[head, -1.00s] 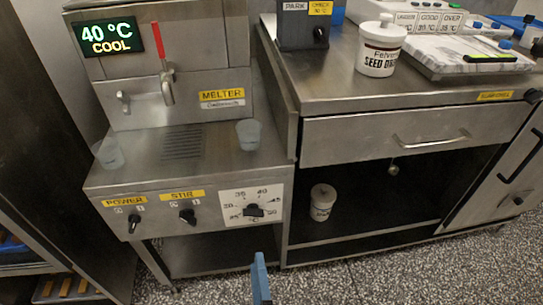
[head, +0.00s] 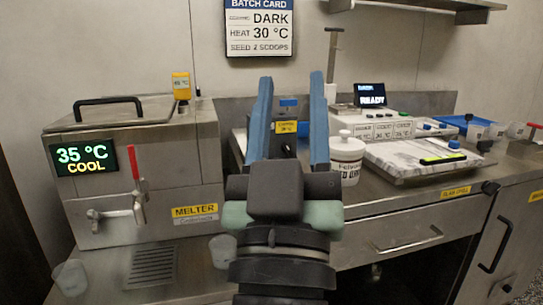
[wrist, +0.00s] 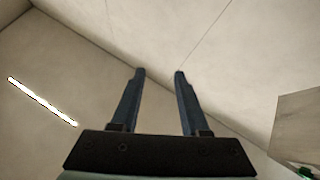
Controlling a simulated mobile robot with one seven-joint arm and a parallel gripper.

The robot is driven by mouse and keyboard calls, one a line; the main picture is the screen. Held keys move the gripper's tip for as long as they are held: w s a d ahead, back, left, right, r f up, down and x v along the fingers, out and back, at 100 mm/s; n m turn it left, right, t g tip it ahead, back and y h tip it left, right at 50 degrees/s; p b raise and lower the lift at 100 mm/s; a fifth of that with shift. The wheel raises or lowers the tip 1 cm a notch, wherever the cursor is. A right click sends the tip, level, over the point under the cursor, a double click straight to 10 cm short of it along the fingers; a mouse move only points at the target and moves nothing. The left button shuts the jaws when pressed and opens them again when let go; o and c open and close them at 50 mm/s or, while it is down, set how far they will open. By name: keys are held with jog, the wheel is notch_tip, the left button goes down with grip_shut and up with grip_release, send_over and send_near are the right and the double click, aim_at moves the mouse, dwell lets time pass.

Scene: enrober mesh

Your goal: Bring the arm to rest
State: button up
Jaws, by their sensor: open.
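My gripper (head: 291,85) stands upright in the middle of the head view, in front of the counter. Its two blue fingers are apart with nothing between them. The wrist view also shows my gripper (wrist: 158,74), open and empty, pointing at bare wall and ceiling. The gripper and wrist hide part of the counter and the area right of the melter.
The melter (head: 120,215) at left reads 35 °C COOL and has a red-handled tap (head: 137,185). A white seed jar (head: 347,160) stands close right of my gripper. A batch card (head: 259,28) hangs behind. A shelf (head: 425,5) juts out at upper right.

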jog(key=s+a+r+t+y, duration=0.2)
jog(key=s+r, duration=0.5)
jog(key=r, duration=0.1)
notch_tip(320, 180, up, 33)
jog(key=p, duration=3.3)
jog(key=shift+w+m+g, duration=0.25)
jog(key=shift+m+g, duration=0.05)
jog(key=shift+m, duration=0.1)
